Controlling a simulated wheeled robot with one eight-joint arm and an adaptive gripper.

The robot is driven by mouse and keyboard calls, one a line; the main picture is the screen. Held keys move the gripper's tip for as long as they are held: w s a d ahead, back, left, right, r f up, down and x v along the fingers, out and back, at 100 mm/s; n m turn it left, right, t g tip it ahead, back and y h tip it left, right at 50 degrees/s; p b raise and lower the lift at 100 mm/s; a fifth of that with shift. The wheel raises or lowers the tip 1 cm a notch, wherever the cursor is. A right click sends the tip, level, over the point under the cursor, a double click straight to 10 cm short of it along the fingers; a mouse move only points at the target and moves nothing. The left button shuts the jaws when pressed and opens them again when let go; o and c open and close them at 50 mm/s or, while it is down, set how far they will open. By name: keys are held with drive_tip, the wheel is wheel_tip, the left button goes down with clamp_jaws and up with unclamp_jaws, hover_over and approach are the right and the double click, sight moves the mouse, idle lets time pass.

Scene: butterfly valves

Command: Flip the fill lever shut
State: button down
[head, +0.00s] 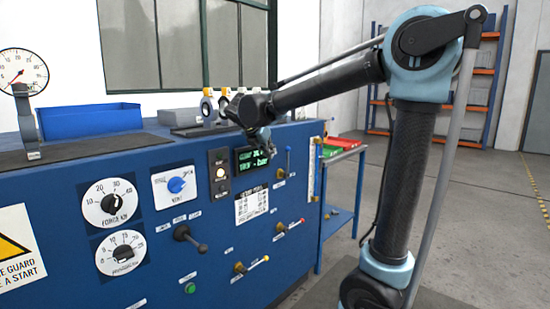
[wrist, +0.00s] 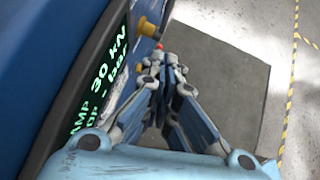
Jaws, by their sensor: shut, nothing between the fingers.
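Three small levers on brass valves sit on the right of the blue panel (head: 215,215) in the head view. The blue-handled lever (head: 288,160) stands upright, its valve body (head: 280,174) at its foot. The red-tipped lever (head: 293,225) and the yellow-tipped lever (head: 256,263) both point right and slightly up. Their labels are too small to read, so I cannot tell which is the fill lever. My gripper (head: 267,145) is shut and empty, in front of the panel by the green-text display (head: 254,159). In the wrist view its closed fingertips (wrist: 155,66) lie near brass valve parts (wrist: 148,28).
A black-knobbed lever (head: 190,239), dials (head: 111,203) and a blue rotary knob (head: 177,185) are left of the valves. A gauge (head: 22,72) and blue bin (head: 90,120) stand on top. A side table with red and green trays (head: 332,148) is beyond.

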drive_tip(key=w+d+r+x, duration=0.1)
drive_tip(key=r+x, duration=0.1)
drive_tip(key=x, duration=0.9)
drive_tip(key=shift+w+f, duration=0.3)
drive_tip(key=shift+w, duration=0.35)
